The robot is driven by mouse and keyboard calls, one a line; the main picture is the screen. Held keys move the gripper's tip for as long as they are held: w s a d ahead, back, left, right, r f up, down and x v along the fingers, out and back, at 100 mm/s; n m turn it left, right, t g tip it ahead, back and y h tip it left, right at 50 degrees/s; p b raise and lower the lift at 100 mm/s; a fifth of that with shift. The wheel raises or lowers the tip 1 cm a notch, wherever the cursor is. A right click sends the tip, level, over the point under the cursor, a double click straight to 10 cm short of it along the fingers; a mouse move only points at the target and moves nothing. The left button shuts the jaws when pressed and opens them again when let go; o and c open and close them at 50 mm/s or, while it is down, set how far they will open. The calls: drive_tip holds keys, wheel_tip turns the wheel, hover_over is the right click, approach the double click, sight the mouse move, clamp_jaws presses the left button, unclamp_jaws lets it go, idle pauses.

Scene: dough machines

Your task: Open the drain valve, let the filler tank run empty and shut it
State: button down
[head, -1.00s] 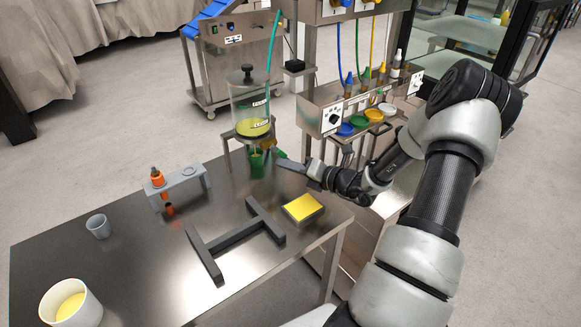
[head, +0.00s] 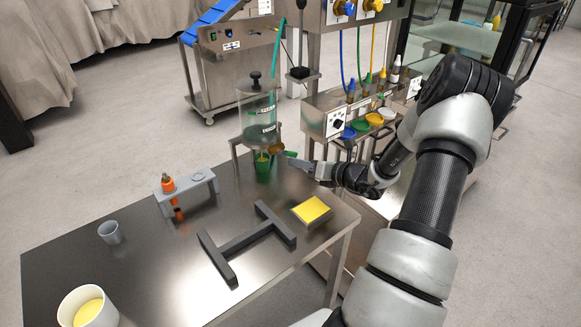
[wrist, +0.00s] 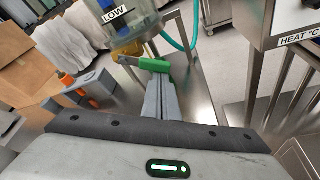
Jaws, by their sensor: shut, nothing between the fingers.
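The filler tank (head: 257,118) is a clear cylinder with a black knob on its lid, on a metal stand at the table's far edge. No yellow shows in it now. Its brass drain valve (head: 276,149) has a green lever (wrist: 150,64) sticking out sideways. A green cup (head: 263,172) stands under the tank, with some yellow visible at its top. My gripper (head: 294,162) is shut and empty, just right of the valve. In the wrist view its fingertips (wrist: 157,75) are right at the lever; I cannot tell whether they touch it.
A yellow-topped block (head: 311,209), a dark H-shaped frame (head: 246,242), a grey rack (head: 188,187) with an orange bottle, a grey cup (head: 109,232) and a white tub (head: 88,308) stand on the table. A dispenser machine (head: 326,122) stands close behind my gripper.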

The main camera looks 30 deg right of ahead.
drive_tip(key=n, duration=0.1)
drive_tip(key=d+r+n+h, duration=0.1)
drive_tip(key=shift+w+r+n, duration=0.15)
drive_tip(key=shift+r+n, duration=0.15)
drive_tip(key=shift+d+r, duration=0.35)
drive_tip(key=shift+r, duration=0.3)
drive_tip(key=shift+w+r, duration=0.1)
drive_tip(key=shift+r, duration=0.1)
drive_tip(key=shift+d+r+p, duration=0.1)
drive_tip(key=shift+d+p, duration=0.05)
drive_tip(key=shift+p, duration=0.15)
